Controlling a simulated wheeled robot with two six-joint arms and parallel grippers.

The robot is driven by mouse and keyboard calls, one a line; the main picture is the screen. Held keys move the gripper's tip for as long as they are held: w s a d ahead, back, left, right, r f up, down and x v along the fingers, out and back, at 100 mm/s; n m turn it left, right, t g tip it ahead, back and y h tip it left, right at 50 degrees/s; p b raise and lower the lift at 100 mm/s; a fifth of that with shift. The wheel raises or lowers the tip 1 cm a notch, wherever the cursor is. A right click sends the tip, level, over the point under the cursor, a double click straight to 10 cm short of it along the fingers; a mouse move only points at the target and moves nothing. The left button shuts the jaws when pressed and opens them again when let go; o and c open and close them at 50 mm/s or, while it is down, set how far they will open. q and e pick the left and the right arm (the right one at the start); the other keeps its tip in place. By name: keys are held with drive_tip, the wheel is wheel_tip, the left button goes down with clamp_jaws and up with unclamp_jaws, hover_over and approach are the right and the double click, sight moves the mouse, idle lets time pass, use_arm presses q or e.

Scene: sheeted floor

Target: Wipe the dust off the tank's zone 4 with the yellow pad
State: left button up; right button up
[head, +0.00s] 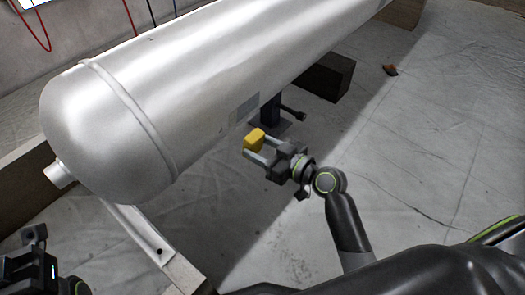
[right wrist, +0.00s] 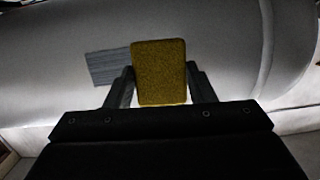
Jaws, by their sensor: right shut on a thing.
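The silver tank (head: 190,75) lies across the head view from lower left to upper right, and its wall (right wrist: 225,50) fills the back of the right wrist view. A grey rectangular patch (head: 244,107) is on its near lower side; it also shows in the right wrist view (right wrist: 108,67), left of the pad. My right gripper (head: 257,147) is shut on the yellow pad (head: 254,138), which stands upright between the fingers (right wrist: 160,75). The pad appears apart from the tank, just below the patch in the head view. My left gripper (head: 35,255) is partly visible at lower left; its fingers are unclear.
A pale support beam (head: 150,240) stands under the tank's near end. Dark blocks (head: 328,77) and a dark post (head: 270,108) stand beneath the tank. A small brown object (head: 390,70) lies on the sheeted floor (head: 430,140). The floor at right is mostly clear.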

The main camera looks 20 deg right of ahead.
sight(227, 125)
drive_tip(key=shift+w+a+r, duration=0.15)
drive_tip(key=shift+w+a, duration=0.25)
drive_tip(key=shift+w, duration=0.2)
drive_tip(key=shift+w+a+r, duration=0.15)
drive_tip(key=shift+w+a, duration=0.25)
drive_tip(key=shift+w, duration=0.15)
drive_tip(key=shift+w+a+r+p, duration=0.1)
drive_tip(key=shift+w+a+p, duration=0.1)
drive_tip(key=shift+w+a, duration=0.25)
drive_tip(key=shift+w+a+r+p, duration=0.15)
drive_tip(key=shift+w+a, duration=0.1)
drive_tip(key=shift+w, duration=0.4)
drive_tip(key=shift+x, duration=0.95)
drive_tip(key=shift+r, duration=0.15)
drive_tip(key=shift+w+d+b, duration=0.35)
drive_tip(key=shift+w+d, duration=0.15)
drive_tip(key=shift+d, duration=0.3)
drive_tip(key=shift+w+d+b, duration=0.35)
drive_tip(key=shift+w+d, duration=0.1)
drive_tip(key=shift+d, duration=0.4)
drive_tip(key=shift+w, duration=0.15)
drive_tip(key=shift+s+a+r, duration=0.1)
drive_tip(key=shift+s+a, duration=0.2)
drive_tip(key=shift+a, duration=0.3)
drive_tip(key=shift+s+a, duration=0.3)
drive_tip(key=shift+a, duration=0.3)
drive_tip(key=shift+s+a+r, duration=0.1)
drive_tip(key=shift+s+a, duration=0.25)
drive_tip(key=shift+a, duration=0.2)
